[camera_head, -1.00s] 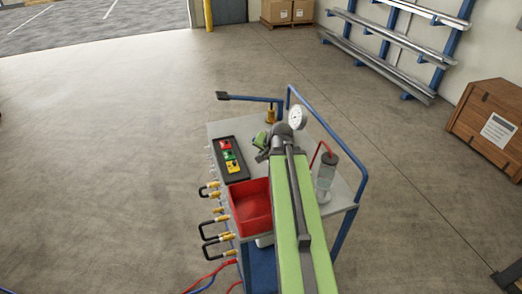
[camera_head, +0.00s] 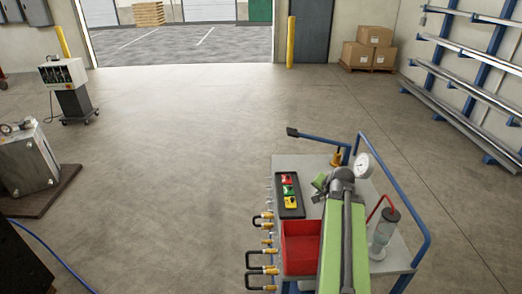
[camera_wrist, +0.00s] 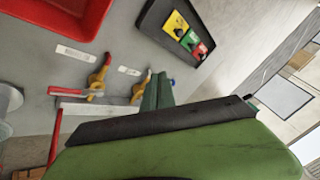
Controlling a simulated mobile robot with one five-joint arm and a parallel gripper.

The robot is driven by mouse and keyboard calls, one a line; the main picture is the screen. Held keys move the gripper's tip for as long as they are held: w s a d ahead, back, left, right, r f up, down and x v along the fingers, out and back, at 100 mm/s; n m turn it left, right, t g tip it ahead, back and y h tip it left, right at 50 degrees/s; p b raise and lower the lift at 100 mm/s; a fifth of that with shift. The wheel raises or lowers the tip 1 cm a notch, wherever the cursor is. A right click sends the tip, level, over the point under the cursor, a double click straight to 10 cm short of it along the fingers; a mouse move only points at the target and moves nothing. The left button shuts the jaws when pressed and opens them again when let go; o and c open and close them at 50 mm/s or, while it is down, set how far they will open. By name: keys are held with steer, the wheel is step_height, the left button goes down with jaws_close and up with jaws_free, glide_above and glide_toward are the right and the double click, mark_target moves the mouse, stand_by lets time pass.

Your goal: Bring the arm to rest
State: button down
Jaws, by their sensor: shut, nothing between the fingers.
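My arm, green with a dark grey joint, reaches up over a grey deck with blue rails in the head view. My gripper (camera_head: 320,184) is at its far end, small in the head view, low over the deck between the black control tray and the gauge. In the wrist view my gripper (camera_wrist: 157,92) shows as green parts with a dark strip. It is shut and empty. Part of the deck is hidden behind the arm.
Beside the arm are a red bin (camera_head: 300,252), a black tray (camera_head: 291,208) with red, green and yellow pieces, a dial gauge (camera_head: 364,165) and a clear cylinder (camera_head: 383,235). Brass couplings line the left edge. A mould block (camera_head: 27,160) stands far left. Open floor lies between.

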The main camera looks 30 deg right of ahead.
steer(key=w+a+f+n+g+y, duration=0.1)
steer(key=w+a+n+y, duration=0.3)
steer(key=a, duration=1)
steer(key=w+a+f+n+h, duration=0.15)
steer(key=w+a, duration=0.35)
steer(key=a, duration=0.9)
steer(key=s+a+n+g, duration=0.2)
steer(key=s+a+n, duration=0.15)
steer(key=a, duration=0.65)
steer(key=s+a+f+n+g, duration=0.1)
steer(key=s+f+n+g, duration=0.1)
steer(key=s+n+g, duration=0.2)
steer(key=s, duration=0.2)
steer(key=shift+s, duration=0.4)
steer(key=shift+f, duration=0.1)
